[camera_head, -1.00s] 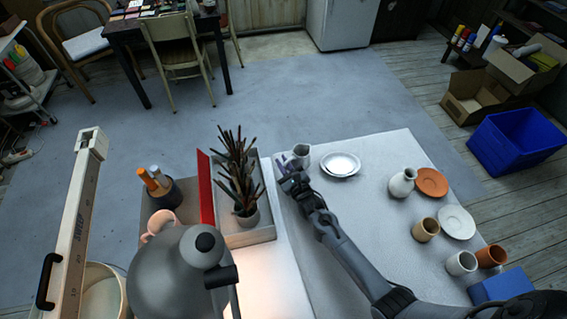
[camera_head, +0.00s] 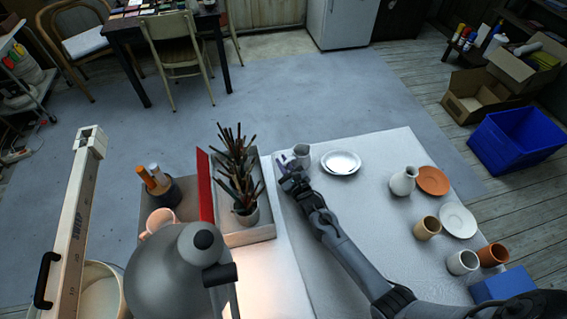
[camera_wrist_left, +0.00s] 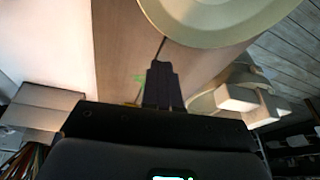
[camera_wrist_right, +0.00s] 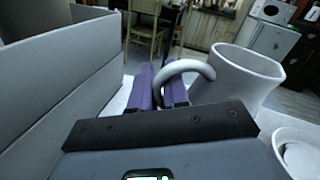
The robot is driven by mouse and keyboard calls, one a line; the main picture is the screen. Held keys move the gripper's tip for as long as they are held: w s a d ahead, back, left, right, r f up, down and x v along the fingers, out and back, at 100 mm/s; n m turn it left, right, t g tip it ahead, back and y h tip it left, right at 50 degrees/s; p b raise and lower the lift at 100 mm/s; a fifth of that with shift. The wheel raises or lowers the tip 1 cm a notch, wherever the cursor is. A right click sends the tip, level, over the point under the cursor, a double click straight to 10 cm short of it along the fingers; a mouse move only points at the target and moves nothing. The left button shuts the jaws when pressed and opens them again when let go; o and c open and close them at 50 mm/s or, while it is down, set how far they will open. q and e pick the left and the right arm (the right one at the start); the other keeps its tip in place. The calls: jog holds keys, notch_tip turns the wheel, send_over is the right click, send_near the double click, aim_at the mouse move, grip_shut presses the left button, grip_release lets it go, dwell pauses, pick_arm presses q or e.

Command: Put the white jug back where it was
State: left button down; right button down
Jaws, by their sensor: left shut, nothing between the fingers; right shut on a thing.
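The white jug (camera_head: 302,151) is at the far left corner of the pale table, beside a stack of white plates (camera_head: 341,168). My right gripper (camera_head: 288,172) is shut on its handle. In the right wrist view the jug (camera_wrist_right: 245,80) stands right of the purple fingers (camera_wrist_right: 160,88), its looped handle between them. It looks roughly upright; I cannot tell whether its base touches the table. My left gripper shows only in the left wrist view (camera_wrist_left: 163,75), where its fingers are together and empty. It is not seen in the head view.
A grey tray (camera_head: 250,235) with a plant-like bundle of sticks stands left of the jug, its wall close to my right gripper. The table's middle is clear apart from my arm.

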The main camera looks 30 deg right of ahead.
jog(key=shift+f, duration=0.15)
jog(key=c, duration=1.1)
grip_release()
jog(key=shift+o, duration=0.2)
jog(key=shift+s+f, duration=0.1)
jog(key=shift+s, duration=0.05)
